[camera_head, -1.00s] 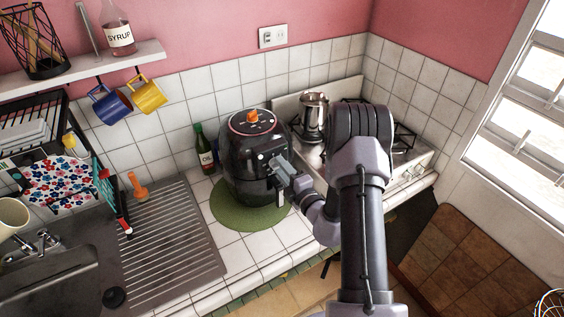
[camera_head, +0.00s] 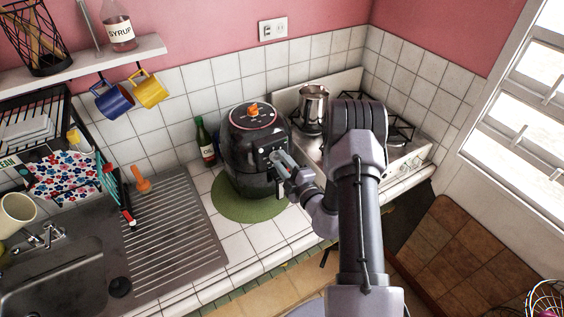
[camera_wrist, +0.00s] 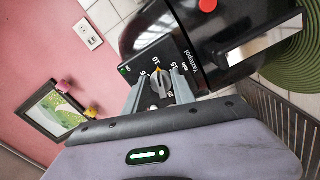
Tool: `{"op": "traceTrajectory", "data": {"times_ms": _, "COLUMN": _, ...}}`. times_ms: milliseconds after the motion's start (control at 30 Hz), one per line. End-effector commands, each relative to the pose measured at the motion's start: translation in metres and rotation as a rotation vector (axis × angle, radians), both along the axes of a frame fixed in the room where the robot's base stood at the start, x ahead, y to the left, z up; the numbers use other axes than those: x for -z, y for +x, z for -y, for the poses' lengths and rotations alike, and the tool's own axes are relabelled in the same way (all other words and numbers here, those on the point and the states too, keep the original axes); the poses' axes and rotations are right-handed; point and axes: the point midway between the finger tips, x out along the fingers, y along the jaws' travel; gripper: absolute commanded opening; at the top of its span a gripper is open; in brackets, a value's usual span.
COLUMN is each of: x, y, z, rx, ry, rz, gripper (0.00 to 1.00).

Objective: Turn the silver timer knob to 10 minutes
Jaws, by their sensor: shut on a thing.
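The black air fryer (camera_head: 252,175) stands on the counter with its dark control panel facing my arm. In the wrist view, the silver timer knob (camera_wrist: 160,86) sits on that panel (camera_wrist: 150,57), with minute marks such as 5, 10, 15 and 25 around it. The two fingers of my gripper (camera_wrist: 158,84) are on either side of the knob and shut on it. The knob's ridge runs up the picture, roughly toward the 10; its exact setting is hard to read. In the head view, my gripper (camera_head: 283,160) is at the fryer's front and hides the knob.
The fryer's handle (camera_wrist: 258,35) sticks out close to my fingers. A green round mat (camera_head: 235,205) lies under the fryer. A green bottle (camera_head: 205,142) stands left, a silver pot (camera_head: 312,105) on the stove at right. Counter tiles in front are clear.

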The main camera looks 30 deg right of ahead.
Motion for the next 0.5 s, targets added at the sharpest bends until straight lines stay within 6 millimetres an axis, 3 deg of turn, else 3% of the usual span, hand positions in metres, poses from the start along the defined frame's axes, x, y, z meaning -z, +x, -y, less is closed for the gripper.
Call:
{"op": "traceTrajectory", "data": {"times_ms": 67, "x": -0.0007, "y": 0.0004, "z": 0.0001, "rx": -0.001, "ry": -0.001, "rz": 0.001, "gripper": 0.00}}
{"op": "traceTrajectory", "data": {"times_ms": 100, "x": -0.0007, "y": 0.0004, "z": 0.0001, "rx": -0.001, "ry": -0.001, "rz": 0.001, "gripper": 0.35}}
{"op": "traceTrajectory", "data": {"times_ms": 200, "x": -0.0006, "y": 0.0003, "z": 0.0001, "rx": 0.000, "ry": -0.001, "rz": 0.001, "gripper": 0.52}}
{"op": "traceTrajectory", "data": {"times_ms": 500, "x": -0.0001, "y": -0.0012, "z": 0.0002, "rx": 0.000, "ry": -0.001, "rz": 0.000, "gripper": 0.52}}
